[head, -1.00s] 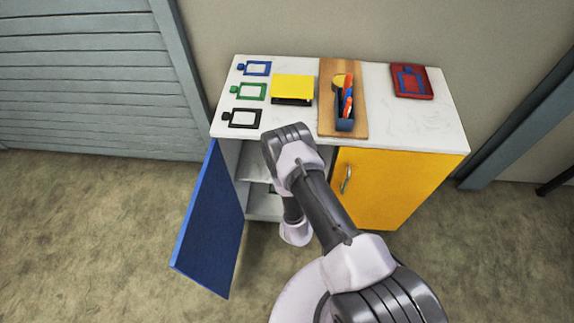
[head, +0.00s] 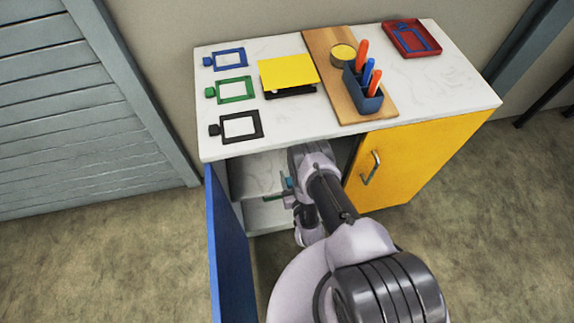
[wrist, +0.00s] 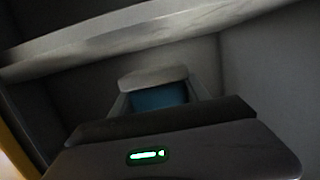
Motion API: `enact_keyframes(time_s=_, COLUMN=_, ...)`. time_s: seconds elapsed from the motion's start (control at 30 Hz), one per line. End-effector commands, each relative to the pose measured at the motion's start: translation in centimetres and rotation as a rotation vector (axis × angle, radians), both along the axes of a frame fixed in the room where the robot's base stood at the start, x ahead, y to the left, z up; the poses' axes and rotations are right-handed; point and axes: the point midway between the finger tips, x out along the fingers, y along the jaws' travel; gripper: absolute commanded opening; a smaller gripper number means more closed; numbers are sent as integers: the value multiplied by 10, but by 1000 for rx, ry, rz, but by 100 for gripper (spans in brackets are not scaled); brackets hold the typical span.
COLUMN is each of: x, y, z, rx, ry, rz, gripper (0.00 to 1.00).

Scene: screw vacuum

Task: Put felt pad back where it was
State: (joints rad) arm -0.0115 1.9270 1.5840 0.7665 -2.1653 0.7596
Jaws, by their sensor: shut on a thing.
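In the wrist view my gripper (wrist: 160,98) is shut on a blue block with a pale grey top, which I take for the felt pad (wrist: 153,77). The pad is inside the cabinet, below a pale shelf (wrist: 130,35); whether it touches a surface below cannot be told. In the head view my arm reaches into the open left compartment of the cabinet and hides most of the gripper. A small teal piece (head: 288,182) shows beside the arm, maybe part of the pad. A lower shelf (head: 262,216) shows to its left.
The blue door (head: 228,255) stands open on the left; the yellow door (head: 408,155) is shut. On the cabinet top are blue, green and black frames, a yellow-topped thing (head: 288,72), a board with a pen holder (head: 360,95), and a red tray (head: 425,45).

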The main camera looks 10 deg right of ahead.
Motion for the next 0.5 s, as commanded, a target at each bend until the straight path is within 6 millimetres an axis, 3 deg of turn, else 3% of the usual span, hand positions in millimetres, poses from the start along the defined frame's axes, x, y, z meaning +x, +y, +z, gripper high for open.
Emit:
enact_keyframes(time_s=0.03, x=19, y=-1, z=-11, rx=1, ry=-6, rz=-1, gripper=7)
enact_keyframes(time_s=0.2, x=68, y=-2, z=-13, rx=1, ry=-3, rz=-1, gripper=7)
enact_keyframes(time_s=0.43, x=98, y=-3, z=-12, rx=0, ry=-2, rz=-1, gripper=7)
enact_keyframes(time_s=0.5, x=96, y=-3, z=-34, rx=0, ry=3, rz=-1, gripper=7)
